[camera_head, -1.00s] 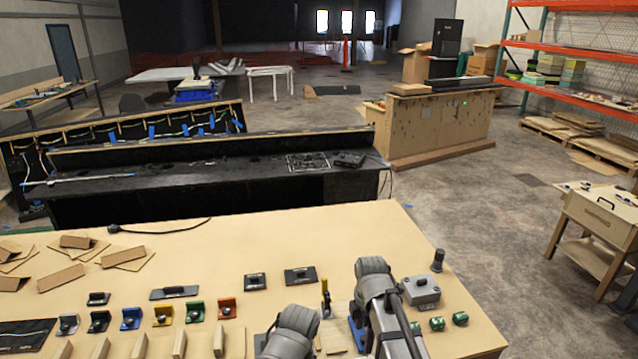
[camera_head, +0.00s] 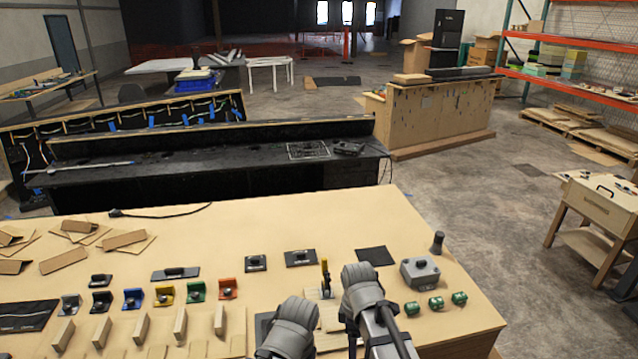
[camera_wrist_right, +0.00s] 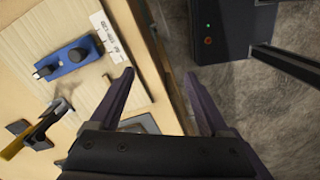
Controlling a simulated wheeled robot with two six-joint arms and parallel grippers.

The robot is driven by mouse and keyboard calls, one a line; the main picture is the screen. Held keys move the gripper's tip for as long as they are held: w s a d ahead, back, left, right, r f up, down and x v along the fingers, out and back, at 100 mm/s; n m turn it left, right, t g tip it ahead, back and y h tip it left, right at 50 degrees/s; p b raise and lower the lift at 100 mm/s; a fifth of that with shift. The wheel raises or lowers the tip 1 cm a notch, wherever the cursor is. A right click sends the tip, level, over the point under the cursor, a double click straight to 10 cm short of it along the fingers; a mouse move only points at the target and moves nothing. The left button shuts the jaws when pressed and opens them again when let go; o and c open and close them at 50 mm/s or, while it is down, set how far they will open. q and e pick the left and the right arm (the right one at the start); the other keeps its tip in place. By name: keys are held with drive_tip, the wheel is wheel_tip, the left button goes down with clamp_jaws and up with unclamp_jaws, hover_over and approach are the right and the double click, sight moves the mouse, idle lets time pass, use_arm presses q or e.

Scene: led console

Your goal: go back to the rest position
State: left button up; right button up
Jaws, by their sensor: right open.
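My right gripper (camera_wrist_right: 160,76) is open and empty in the right wrist view, its two dark fingers spread over the table's edge. Beside its left finger, apart from it, a blue fixture with black knobs (camera_wrist_right: 70,62) sits on a light board with a white label. In the head view my two grey arms rise at the bottom centre, over the near part of the tan table (camera_head: 240,235). The jaws of both grippers are out of sight in that view. The left gripper is not visible in any current view.
A yellow-and-black upright lever (camera_head: 325,278) stands close to my arms. A grey box with a knob (camera_head: 420,271), several green parts (camera_head: 436,302) and a black post (camera_head: 437,242) are to the right. Coloured brackets (camera_head: 165,295) and wooden blocks line the left.

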drive_tip(key=s+a+f+m+b, duration=0.3)
drive_tip(key=s+f+m+b, duration=0.2)
drive_tip(key=s+m, duration=0.5)
drive_tip(key=shift+f+m+h, duration=0.4)
drive_tip(key=shift+f+m, duration=0.05)
drive_tip(key=shift+m, duration=0.05)
